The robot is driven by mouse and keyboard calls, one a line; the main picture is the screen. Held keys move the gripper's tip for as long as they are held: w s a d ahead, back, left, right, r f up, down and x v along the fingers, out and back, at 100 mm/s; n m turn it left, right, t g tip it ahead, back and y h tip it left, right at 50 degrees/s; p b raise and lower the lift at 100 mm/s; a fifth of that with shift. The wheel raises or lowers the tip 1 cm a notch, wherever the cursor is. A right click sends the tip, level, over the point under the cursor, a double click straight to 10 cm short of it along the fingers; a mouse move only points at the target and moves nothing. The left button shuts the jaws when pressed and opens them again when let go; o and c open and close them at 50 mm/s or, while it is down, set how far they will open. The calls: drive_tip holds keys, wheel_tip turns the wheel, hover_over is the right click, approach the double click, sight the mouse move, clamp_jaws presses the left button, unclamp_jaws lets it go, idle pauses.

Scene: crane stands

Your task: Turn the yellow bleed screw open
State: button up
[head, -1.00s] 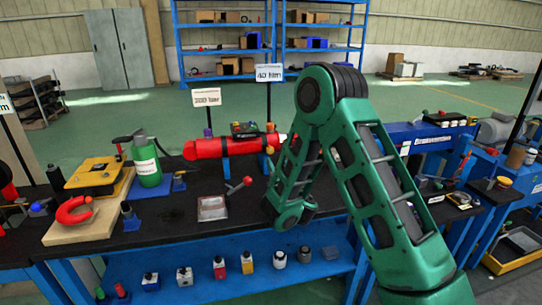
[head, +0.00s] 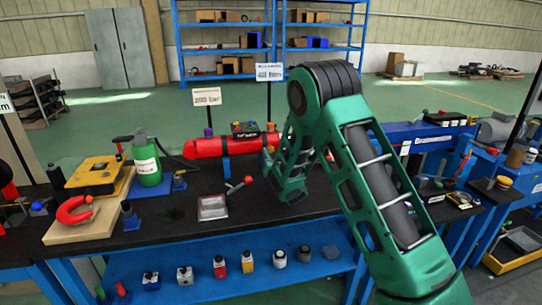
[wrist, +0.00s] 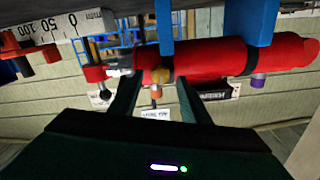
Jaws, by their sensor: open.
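A red cylinder (wrist: 215,60) lies across the top of the wrist view, which looks upside down; in the head view the red cylinder (head: 205,146) lies at the back of the bench. A small yellow-orange fitting (wrist: 157,91), apparently the bleed screw, sticks out from the cylinder's end. My gripper (wrist: 158,80) is open, with one dark finger on each side of the fitting. I see no clear contact, and the exact depth is hard to tell. In the head view my arm hides the gripper and that end of the cylinder.
A red-knobbed lever (head: 238,186) and a metal tray (head: 212,207) sit on the black bench in front of the cylinder. A green bottle (head: 147,162) stands left. A scale (wrist: 55,27) and a blue support (wrist: 165,28) are close in the wrist view.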

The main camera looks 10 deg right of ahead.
drive_tip(key=shift+w, duration=0.75)
drive_tip(key=shift+c, duration=0.6)
drive_tip(key=c, duration=0.9)
